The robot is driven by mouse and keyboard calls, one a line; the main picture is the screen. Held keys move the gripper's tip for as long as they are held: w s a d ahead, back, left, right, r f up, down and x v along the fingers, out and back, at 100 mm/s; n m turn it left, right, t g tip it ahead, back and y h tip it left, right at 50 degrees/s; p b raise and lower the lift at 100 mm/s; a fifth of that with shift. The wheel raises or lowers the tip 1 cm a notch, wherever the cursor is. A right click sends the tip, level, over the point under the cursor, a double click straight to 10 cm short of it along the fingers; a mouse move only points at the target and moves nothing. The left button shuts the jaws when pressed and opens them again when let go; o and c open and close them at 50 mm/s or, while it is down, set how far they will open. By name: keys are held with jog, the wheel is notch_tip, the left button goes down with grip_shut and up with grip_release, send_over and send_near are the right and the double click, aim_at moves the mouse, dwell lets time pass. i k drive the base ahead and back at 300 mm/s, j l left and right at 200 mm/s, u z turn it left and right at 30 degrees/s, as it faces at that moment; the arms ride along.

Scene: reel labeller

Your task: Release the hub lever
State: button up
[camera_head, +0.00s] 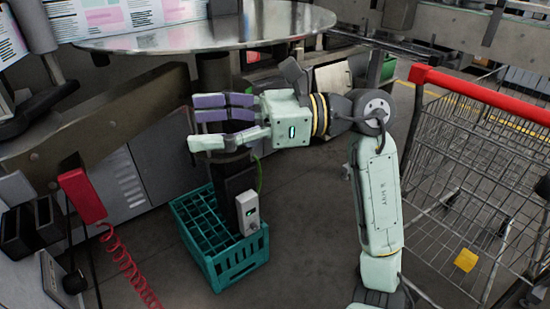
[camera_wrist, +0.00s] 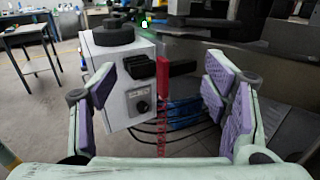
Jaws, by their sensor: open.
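I cannot make out the hub lever for certain in either view. A large round grey disc (camera_head: 200,32) lies level at the top of the head view, on a dark post. My gripper (camera_head: 196,124) is below the disc, pointing left, with its purple-padded fingers spread and nothing between them. In the wrist view my gripper (camera_wrist: 160,92) is open. Beyond its fingers show a white box (camera_wrist: 122,80) with a dark round top and a dial, and a red handle (camera_wrist: 162,78) with a coiled red cord. The red handle (camera_head: 81,196) also hangs at left in the head view.
A wire cart (camera_head: 470,150) with a red handle bar stands at right. A table (camera_wrist: 22,32) is far left in the wrist view. Some floor between crate and cart is clear.

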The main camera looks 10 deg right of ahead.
aim_at(267, 50)
jog(key=i+l+u, duration=0.1)
jog(key=u, duration=0.15)
jog(key=i+l+u, duration=0.1)
jog(key=l+u, duration=0.15)
jog(key=i+l+u, duration=0.25)
jog(key=i+j, duration=0.05)
